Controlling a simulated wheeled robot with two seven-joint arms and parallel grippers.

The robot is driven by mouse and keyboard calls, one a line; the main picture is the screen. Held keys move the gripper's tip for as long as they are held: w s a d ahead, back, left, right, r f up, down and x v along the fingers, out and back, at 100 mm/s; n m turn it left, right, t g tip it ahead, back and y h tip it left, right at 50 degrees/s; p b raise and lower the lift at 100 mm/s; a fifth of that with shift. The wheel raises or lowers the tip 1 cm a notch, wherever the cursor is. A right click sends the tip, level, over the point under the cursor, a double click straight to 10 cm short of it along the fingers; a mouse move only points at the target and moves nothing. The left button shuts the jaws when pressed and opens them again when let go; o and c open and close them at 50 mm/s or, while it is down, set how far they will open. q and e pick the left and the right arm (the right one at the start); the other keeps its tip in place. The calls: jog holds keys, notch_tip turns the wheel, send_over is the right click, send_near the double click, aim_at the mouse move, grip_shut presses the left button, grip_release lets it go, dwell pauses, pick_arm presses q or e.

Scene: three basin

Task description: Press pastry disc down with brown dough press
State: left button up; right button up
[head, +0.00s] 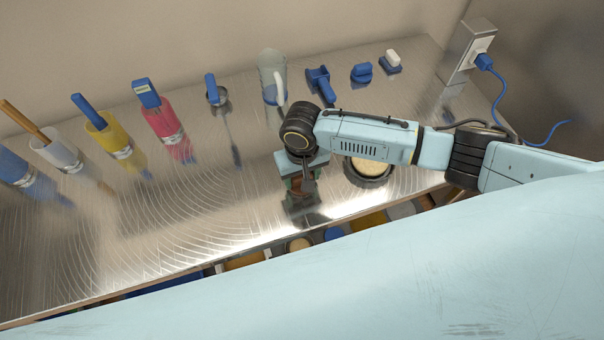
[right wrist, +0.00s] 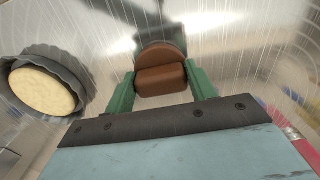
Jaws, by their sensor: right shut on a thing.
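The brown dough press (right wrist: 162,72) is between the green fingers of my right gripper (right wrist: 162,84), which is shut on it. In the head view my right gripper (head: 303,184) is over the steel counter, and the press is mostly hidden behind it. The pale pastry disc (head: 368,165) lies in a dark fluted tin (head: 383,181), just right of my right gripper. In the right wrist view the disc (right wrist: 42,90) and tin (right wrist: 75,66) are at the left, apart from the press. My left gripper is not in view.
Coloured cups with tools, such as the pink cup (head: 170,131) and yellow cup (head: 110,141), line the left of the counter (head: 210,215). A clear jug (head: 272,76) and blue tools (head: 319,84) stand at the back. A wall outlet (head: 480,50) is at right.

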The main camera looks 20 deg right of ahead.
aim_at(302, 176)
jog(key=shift+r, duration=0.1)
notch_tip(302, 176, up, 3)
jog(key=p, duration=0.4)
jog(key=shift+r, duration=1.45)
